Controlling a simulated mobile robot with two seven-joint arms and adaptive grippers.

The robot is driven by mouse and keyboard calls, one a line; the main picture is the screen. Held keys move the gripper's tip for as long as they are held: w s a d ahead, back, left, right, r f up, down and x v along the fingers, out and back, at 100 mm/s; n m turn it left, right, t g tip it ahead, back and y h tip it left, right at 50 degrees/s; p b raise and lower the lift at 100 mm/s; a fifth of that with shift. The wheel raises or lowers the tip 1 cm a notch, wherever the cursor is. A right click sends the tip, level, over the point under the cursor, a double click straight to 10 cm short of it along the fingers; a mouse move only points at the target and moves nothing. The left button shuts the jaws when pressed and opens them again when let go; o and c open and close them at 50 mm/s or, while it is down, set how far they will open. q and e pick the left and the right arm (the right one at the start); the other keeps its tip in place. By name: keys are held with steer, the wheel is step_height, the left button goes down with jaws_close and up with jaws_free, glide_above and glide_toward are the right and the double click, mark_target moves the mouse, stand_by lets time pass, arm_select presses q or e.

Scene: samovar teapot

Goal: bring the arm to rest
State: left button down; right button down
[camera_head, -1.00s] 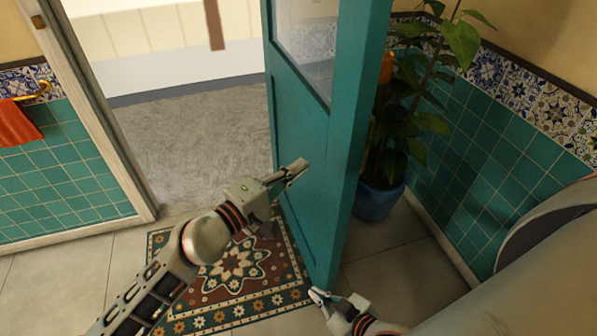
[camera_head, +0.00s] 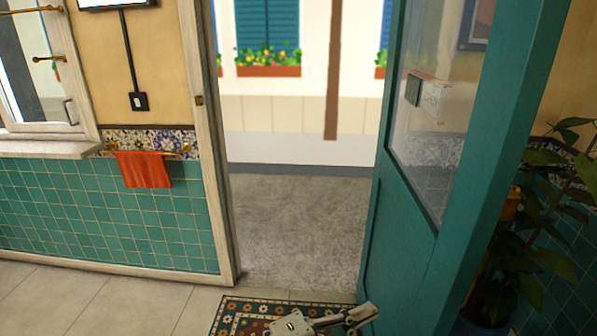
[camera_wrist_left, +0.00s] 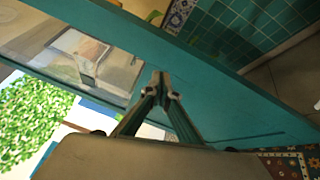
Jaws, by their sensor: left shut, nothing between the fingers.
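My left gripper (camera_head: 362,314) is at the bottom edge of the head view, in front of the lower part of the teal door (camera_head: 408,240). In the left wrist view its fingers (camera_wrist_left: 160,85) meet at the tips, shut and empty, with the door (camera_wrist_left: 215,92) filling the view behind them. I cannot tell whether the fingertips touch the door. The door stands open, its glass pane (camera_head: 428,110) facing the doorway. My right gripper is not in the head view now.
A patterned rug (camera_head: 230,312) lies at the threshold below the gripper. A potted plant (camera_head: 545,220) stands behind the door at right. An orange towel (camera_head: 143,170) hangs on the left wall. The doorway opens onto clear grey pavement (camera_head: 300,220).

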arm_select(q)
steer(key=w+a+f+m+t+y, duration=0.1)
steer(key=a+f+m+t+y, duration=0.35)
steer(key=m, duration=0.75)
steer(key=w+a+f+m+t+y, duration=0.1)
steer(key=a+f+m, duration=0.1)
steer(key=a+m, duration=0.75)
steer(key=w+a+f+m+t+y, duration=0.2)
steer(key=a+f+m+t+y, duration=0.15)
steer(key=m, duration=1.05)
steer(key=s+a+f+n+g+y, duration=0.2)
steer(key=s+a+f+n, duration=0.5)
steer(key=f+n, duration=0.3)
steer(key=s+a+f+n+g+y, duration=0.3)
steer(key=s+a+f+n, duration=0.4)
steer(key=n, duration=0.6)
step_height(320, 180, down, 3)
steer(key=shift+a+f+n, duration=0.1)
steer(key=shift+a+n, duration=0.25)
steer(key=shift+a, duration=0.9)
steer(key=shift+w, duration=0.1)
